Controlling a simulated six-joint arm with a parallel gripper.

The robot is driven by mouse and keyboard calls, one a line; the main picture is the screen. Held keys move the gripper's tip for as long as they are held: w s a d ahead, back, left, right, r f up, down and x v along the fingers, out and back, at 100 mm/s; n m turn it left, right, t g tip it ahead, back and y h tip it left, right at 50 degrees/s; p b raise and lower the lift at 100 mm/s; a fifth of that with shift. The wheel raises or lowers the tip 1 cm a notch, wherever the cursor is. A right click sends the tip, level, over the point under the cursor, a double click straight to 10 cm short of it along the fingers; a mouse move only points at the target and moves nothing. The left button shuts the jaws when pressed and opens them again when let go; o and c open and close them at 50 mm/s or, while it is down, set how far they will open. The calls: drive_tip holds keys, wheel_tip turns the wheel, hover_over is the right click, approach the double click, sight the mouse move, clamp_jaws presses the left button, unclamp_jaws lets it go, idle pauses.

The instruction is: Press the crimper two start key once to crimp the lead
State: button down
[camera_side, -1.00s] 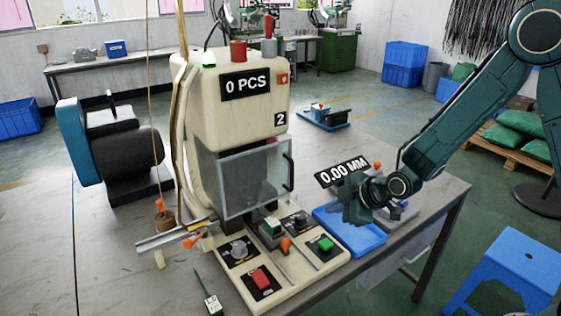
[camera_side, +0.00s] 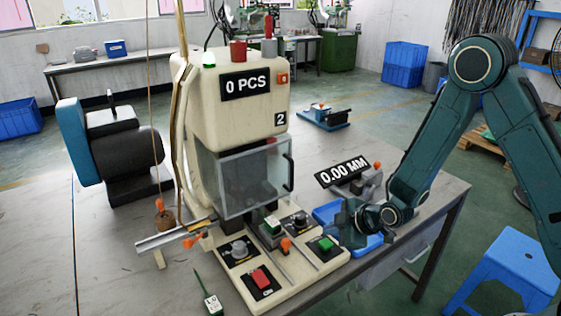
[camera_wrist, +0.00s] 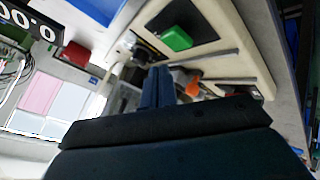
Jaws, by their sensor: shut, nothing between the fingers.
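The crimper marked 2 (camera_side: 240,110) stands on the table, with its counter (camera_side: 246,84) reading 0 PCS. Its base carries a green key (camera_side: 325,244) on a black plate at the right and a red key (camera_side: 261,278) at the front left. The green key also shows in the wrist view (camera_wrist: 176,38), above the fingers. My gripper (camera_side: 345,222) is to the right of the green key and apart from it. In the wrist view its fingers (camera_wrist: 158,82) are together and empty. Which key is the start key is not readable.
A blue tray (camera_side: 372,246) lies partly behind my gripper. A gauge display (camera_side: 342,174) reading 0.00 MM stands behind it. A clear guard (camera_side: 250,180) covers the crimper's front. A metal rail (camera_side: 170,238) juts out left, and a small green-white tool (camera_side: 212,302) lies in front.

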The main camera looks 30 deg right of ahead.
sight(330, 245)
drive_tip(key=shift+f, duration=0.8)
drive_tip(key=shift+f, duration=0.95)
idle(2.7)
drive_tip(key=shift+r, duration=3.5)
